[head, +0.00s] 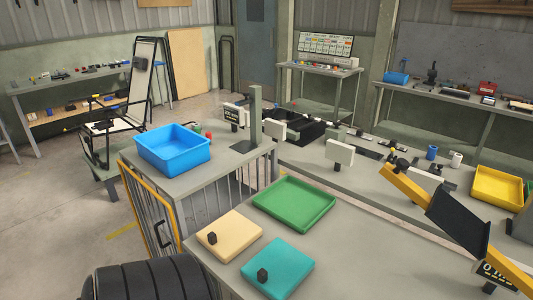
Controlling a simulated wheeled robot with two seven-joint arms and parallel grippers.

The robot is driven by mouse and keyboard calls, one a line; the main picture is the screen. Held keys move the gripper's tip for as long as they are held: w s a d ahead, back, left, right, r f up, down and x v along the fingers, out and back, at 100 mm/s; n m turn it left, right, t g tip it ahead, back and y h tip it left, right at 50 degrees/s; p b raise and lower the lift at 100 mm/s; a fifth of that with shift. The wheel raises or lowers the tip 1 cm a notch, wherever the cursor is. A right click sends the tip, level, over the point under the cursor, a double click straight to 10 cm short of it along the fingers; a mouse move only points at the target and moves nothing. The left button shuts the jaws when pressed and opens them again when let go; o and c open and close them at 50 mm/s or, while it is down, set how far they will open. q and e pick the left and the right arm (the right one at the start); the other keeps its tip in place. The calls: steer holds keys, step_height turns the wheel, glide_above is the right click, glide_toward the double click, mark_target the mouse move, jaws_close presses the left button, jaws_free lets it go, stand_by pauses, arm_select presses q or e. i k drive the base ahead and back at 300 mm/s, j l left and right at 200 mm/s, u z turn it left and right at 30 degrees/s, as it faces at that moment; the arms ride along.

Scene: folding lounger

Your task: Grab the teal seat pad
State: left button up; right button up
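The teal seat pad (280,262) lies flat on the grey table in the near middle of the head view. It is a thick square pad with a small black block (262,275) on its top near the left corner. Nothing covers it. Neither of my grippers shows in the head view, and nothing is touching the pad.
A beige pad (235,230) with a similar black block lies just left of the teal pad. A green tray (293,203) is behind them. A yellow frame with a black panel (459,222) slants at right. The grey tabletop (365,255) right of the teal pad is clear. A blue bin (173,148) stands farther left.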

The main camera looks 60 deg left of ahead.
mark_target(278, 270)
steer(key=u, duration=1.7)
